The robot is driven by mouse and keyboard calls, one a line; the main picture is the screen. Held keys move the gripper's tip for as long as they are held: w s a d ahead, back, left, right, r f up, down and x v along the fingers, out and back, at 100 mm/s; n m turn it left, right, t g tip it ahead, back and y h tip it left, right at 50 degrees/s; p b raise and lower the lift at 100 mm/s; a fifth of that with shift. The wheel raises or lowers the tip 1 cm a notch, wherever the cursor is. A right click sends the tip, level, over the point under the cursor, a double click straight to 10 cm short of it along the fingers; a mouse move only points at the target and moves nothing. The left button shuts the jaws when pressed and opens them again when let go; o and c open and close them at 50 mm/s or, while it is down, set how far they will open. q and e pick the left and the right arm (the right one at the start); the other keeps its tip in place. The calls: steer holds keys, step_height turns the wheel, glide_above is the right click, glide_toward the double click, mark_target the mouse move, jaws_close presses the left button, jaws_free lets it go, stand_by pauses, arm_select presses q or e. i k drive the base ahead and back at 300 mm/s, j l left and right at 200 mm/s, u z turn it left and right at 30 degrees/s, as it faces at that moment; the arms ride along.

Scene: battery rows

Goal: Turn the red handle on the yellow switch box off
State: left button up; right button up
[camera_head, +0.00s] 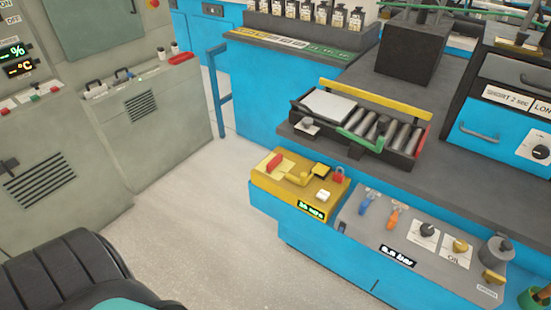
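The yellow switch box (262,184) sits on the front of the blue bench, right of the picture's middle. Its red handle (274,162) stands up on a pale yellow plate at the box's left end. A yellow lever (297,179) with a dark part beside it is right of the handle. A white switch (323,195) and a red padlock-like piece (338,175) are further right. A small green-lit display (311,210) is on the front. Nothing touches the handle. Neither of my grippers is in view.
A grey panel (362,240) with blue and orange levers, knobs and a display adjoins the box on the right. A roller tray (405,143) with a yellow bar stands behind. Grey-green cabinets (50,165) line the left. The pale floor (190,225) between is clear.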

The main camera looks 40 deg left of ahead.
mark_target(274, 162)
steer(key=i+u, duration=0.1)
steer(key=u, duration=0.8)
